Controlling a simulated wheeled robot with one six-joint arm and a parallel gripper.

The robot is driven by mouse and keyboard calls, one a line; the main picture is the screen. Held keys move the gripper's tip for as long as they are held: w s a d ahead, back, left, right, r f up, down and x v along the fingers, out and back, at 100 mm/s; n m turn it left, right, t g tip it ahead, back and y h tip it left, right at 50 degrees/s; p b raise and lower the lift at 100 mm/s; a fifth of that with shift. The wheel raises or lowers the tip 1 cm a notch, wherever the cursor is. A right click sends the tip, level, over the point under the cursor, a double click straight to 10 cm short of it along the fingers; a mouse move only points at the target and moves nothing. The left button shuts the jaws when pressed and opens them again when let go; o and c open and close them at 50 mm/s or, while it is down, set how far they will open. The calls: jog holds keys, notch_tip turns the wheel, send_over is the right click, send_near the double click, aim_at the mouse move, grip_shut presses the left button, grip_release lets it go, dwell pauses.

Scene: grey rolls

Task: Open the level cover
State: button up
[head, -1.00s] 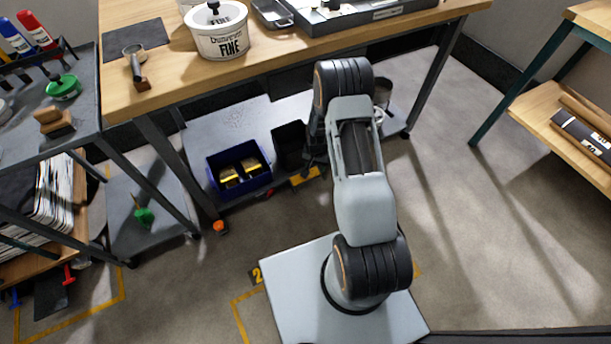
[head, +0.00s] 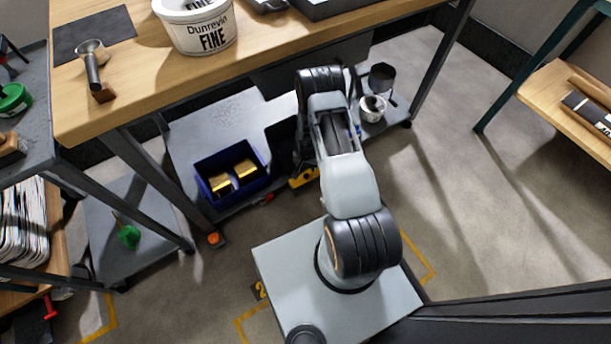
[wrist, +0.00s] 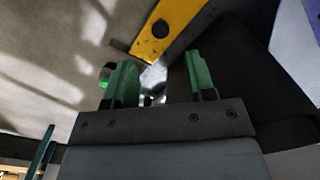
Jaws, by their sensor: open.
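A yellow bar (wrist: 168,28) with a dark round hole, likely the level, lies at the top of the wrist view. In the head view a yellow piece (head: 304,178) shows low behind my arm, by the lower shelf's front edge. I cannot make out which part is the cover. My gripper (wrist: 160,76) has two green fingers set apart, with nothing seen held between them. The yellow bar lies just beyond the fingertips, and I see no contact. In the head view my arm hides the gripper.
A dark panel (wrist: 236,68) stands close by the right finger. A blue bin (head: 206,202) with gold blocks sits on the lower shelf (head: 212,118), left of my arm. The workbench (head: 140,66) overhangs this shelf. Open floor (head: 455,200) lies to the right.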

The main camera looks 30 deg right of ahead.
aim_at(306, 175)
notch_tip(306, 175, down, 7)
jog(key=shift+f+b, duration=0.1)
jog(key=shift+b, duration=1.15)
grip_shut()
